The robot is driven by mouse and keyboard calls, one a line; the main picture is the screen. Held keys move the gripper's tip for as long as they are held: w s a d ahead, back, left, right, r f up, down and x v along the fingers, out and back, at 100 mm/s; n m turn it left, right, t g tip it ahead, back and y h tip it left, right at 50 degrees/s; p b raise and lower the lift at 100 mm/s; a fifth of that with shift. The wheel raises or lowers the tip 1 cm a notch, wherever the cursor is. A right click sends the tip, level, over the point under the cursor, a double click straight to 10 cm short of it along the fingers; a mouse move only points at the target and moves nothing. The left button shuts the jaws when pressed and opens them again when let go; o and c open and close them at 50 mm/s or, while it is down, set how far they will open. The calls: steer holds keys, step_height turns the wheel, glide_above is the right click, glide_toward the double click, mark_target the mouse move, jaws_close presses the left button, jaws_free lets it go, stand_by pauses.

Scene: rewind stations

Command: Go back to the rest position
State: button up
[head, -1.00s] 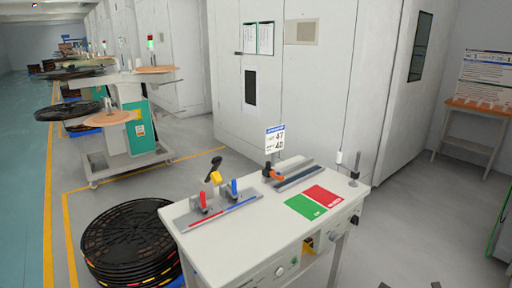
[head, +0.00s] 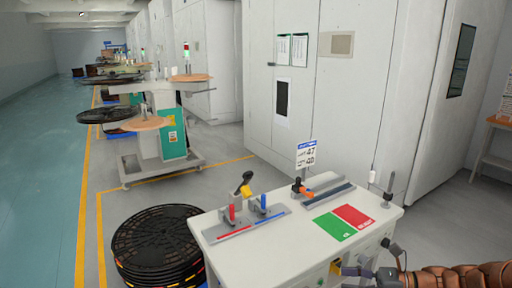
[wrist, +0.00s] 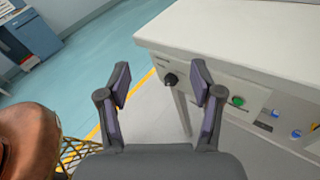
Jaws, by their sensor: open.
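My gripper (wrist: 160,76) is open and empty in the wrist view, its two dark fingers spread apart. It is in front of the white workbench (wrist: 230,35), and nothing is between the fingers. In the head view my gripper (head: 362,271) shows at the lower right, by the front edge of the workbench (head: 290,248). Part of it is cut off by the bottom of the picture.
A stack of black reels (head: 158,245) stands on the floor left of the bench. The bench bears a green and red mat (head: 344,222) and small fixtures. White cabinets (head: 350,100) stand behind. A blue-green floor lane (head: 40,190) lies clear at the left.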

steer(key=s+a+r+n+g+h+p, duration=0.1)
steer(key=s+a+r+n+g+h, duration=0.25)
steer(key=s+a+n, duration=0.4)
steer(key=s+a+r+n+g+h+p, duration=0.2)
steer(key=s+a+r+n+g+h, duration=0.1)
steer(key=s+a+r+n+g, duration=0.4)
steer(key=s+d+n+t+h+p, duration=0.1)
steer(key=s+d+n+t+h, duration=0.1)
steer(key=s+d+n+h, duration=0.2)
steer(key=s+d+r+n+t+h+p, duration=0.1)
steer(key=s+d+n+h, duration=0.3)
steer(key=s, duration=0.7)
steer(key=shift+s+n+t+h+p, duration=0.35)
steer(key=shift+n+t+h, duration=0.1)
steer(key=shift+n+h, duration=0.15)
steer(key=shift+c, duration=0.2)
